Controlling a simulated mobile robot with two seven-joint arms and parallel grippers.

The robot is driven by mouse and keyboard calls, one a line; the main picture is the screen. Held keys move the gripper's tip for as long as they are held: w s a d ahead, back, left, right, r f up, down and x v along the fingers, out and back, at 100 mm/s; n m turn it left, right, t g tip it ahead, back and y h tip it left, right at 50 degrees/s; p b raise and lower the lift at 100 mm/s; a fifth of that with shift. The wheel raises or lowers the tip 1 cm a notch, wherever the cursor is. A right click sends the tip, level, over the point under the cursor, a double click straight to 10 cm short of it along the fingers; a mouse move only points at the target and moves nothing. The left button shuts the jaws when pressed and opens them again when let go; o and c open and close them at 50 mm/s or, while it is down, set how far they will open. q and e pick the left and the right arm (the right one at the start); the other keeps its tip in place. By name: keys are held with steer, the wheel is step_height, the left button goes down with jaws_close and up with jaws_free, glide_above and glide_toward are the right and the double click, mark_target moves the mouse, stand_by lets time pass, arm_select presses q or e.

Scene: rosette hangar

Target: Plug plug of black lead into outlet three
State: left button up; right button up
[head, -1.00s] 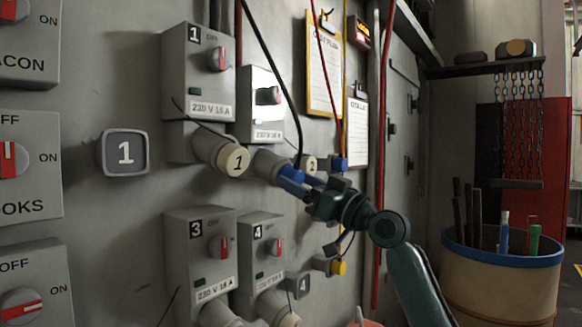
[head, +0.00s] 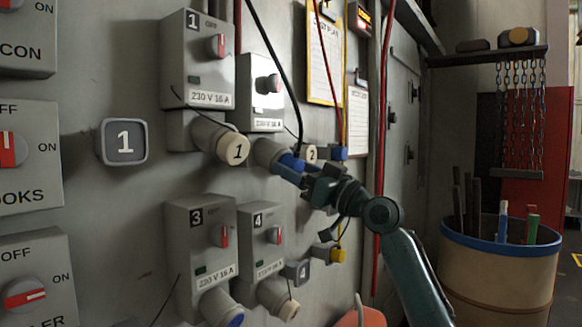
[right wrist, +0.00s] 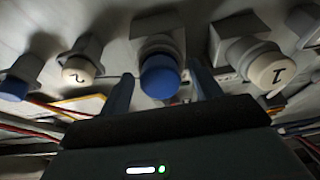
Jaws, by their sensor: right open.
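Outlet three (head: 197,243) is a grey box marked 3 low on the wall. Its socket has a blue face (head: 236,320) at the bottom edge. The black lead (head: 275,75) hangs from the top and runs down behind my gripper; its plug end is hard to make out. My right gripper (head: 296,172) is open at the blue round end (head: 291,161) on the socket under the second box. In the right wrist view this blue end (right wrist: 160,77) lies between my two fingers, apparently not clamped. My left gripper is out of view.
Outlet one (head: 197,60) has a cream cap (head: 235,148) marked 1. Outlet four (head: 260,238) is beside outlet three. A cream cap (head: 311,153) marked 2 and a yellow-ended holder (head: 338,255) are near my arm. A barrel (head: 500,275) stands right.

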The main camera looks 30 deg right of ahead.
mark_target(298, 171)
steer(key=shift+c, duration=0.2)
stand_by(0.5)
steer(key=c, duration=1.1)
steer(key=shift+c, duration=0.9)
steer(key=shift+f+b, duration=0.15)
steer(key=shift+b, duration=0.15)
steer(key=shift+s+d+f+b, duration=0.1)
steer(key=shift+s+d+b, duration=0.25)
steer(key=shift+s, duration=0.3)
steer(key=shift+s+d+f+b, duration=0.1)
steer(key=shift+s+f+b, duration=0.1)
steer(key=shift+s+b, duration=0.2)
steer(key=shift+b+v, duration=1.5)
steer(key=shift+v, duration=0.35)
